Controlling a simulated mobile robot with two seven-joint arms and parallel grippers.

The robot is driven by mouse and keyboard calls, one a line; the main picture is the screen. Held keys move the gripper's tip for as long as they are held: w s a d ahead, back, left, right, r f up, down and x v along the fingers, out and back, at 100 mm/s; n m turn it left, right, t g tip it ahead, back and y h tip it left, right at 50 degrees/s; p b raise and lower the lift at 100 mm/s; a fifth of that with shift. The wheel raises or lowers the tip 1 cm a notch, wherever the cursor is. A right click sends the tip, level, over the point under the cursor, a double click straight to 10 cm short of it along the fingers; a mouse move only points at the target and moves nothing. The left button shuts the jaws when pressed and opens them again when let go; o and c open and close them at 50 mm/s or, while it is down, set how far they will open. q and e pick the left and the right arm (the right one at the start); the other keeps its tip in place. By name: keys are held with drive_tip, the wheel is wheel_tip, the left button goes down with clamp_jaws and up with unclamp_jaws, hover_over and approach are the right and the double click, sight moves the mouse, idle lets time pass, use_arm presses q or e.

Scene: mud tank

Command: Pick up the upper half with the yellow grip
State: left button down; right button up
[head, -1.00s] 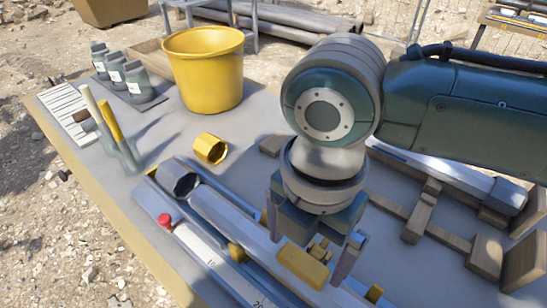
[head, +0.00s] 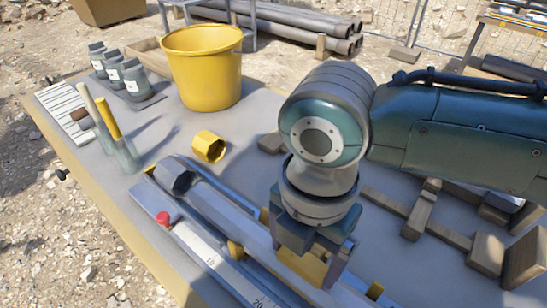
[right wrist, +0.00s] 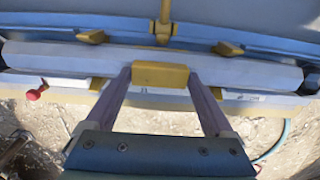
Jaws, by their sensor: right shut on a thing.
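The upper half is a long pale-grey bar (head: 232,212) lying lengthwise along the table, with a yellow grip (head: 300,264) on top. In the right wrist view the yellow grip (right wrist: 160,74) sits between my two fingertips. My right gripper (head: 304,258) is down at the bar and shut on the yellow grip, its fingers on either side of it. The gripper hides part of the grip and the bar in the head view. I cannot tell any gap under the bar. My left gripper is not in view.
A scaled rail with a red knob (head: 163,218) lies beside the bar, with yellow brackets. A yellow hexagonal cap (head: 208,146), a yellow bucket (head: 203,68) and several dark bottles stand beyond. Wooden blocks (head: 418,214) lie at the right. The table middle is partly clear.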

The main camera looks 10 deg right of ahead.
clamp_jaws()
drive_tip(key=shift+r, duration=0.15)
